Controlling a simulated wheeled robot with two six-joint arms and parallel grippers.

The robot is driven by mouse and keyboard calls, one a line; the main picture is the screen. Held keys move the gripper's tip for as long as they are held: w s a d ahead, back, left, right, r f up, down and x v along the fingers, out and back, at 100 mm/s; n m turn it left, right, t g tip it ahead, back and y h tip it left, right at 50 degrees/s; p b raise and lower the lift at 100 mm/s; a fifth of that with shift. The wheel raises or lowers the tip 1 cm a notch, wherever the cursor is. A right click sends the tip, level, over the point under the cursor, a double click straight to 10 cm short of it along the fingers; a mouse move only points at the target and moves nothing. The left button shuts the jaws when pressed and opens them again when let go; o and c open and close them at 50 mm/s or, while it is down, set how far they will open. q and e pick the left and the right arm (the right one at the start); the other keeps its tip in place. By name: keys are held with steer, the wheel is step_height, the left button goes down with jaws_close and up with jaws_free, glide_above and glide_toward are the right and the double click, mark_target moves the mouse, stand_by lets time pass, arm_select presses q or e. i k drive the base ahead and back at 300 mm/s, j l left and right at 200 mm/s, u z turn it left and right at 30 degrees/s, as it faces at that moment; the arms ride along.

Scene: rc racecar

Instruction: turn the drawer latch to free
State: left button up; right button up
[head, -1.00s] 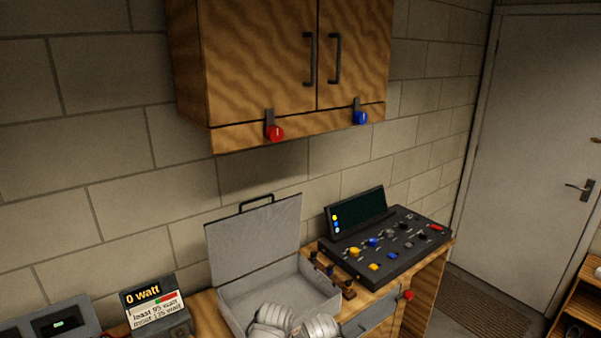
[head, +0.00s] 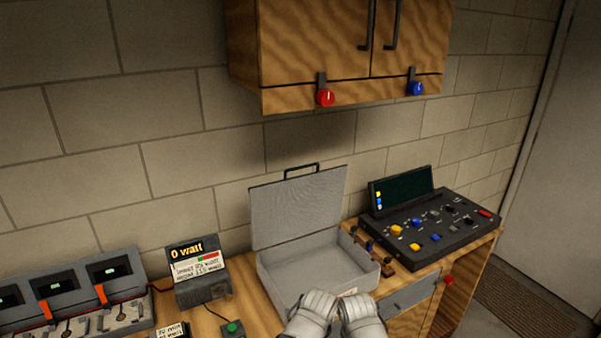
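The drawer (head: 412,294) has a grey front and sits under the worktop, right of the open case. A red knob (head: 448,280), which looks like its latch, is at the right end of that front; it is too small to read its turn. My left gripper (head: 313,308) and my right gripper (head: 358,310) appear as pale grey shapes side by side at the bottom edge, in front of the case. Both are left of the red knob and apart from it. Their fingers cannot be made out, and I see nothing held.
An open grey case (head: 318,262) stands on the bench. A control panel (head: 430,228) is to its right. A wattmeter (head: 200,270) and a charger row (head: 70,295) are at left. A wall cabinet (head: 345,45) with red and blue knobs hangs above.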

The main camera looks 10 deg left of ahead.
mark_target(448, 279)
steer(key=z, duration=1.5)
steer(key=i+l+z, duration=0.15)
steer(key=i+l, duration=0.25)
steer(key=i, duration=0.2)
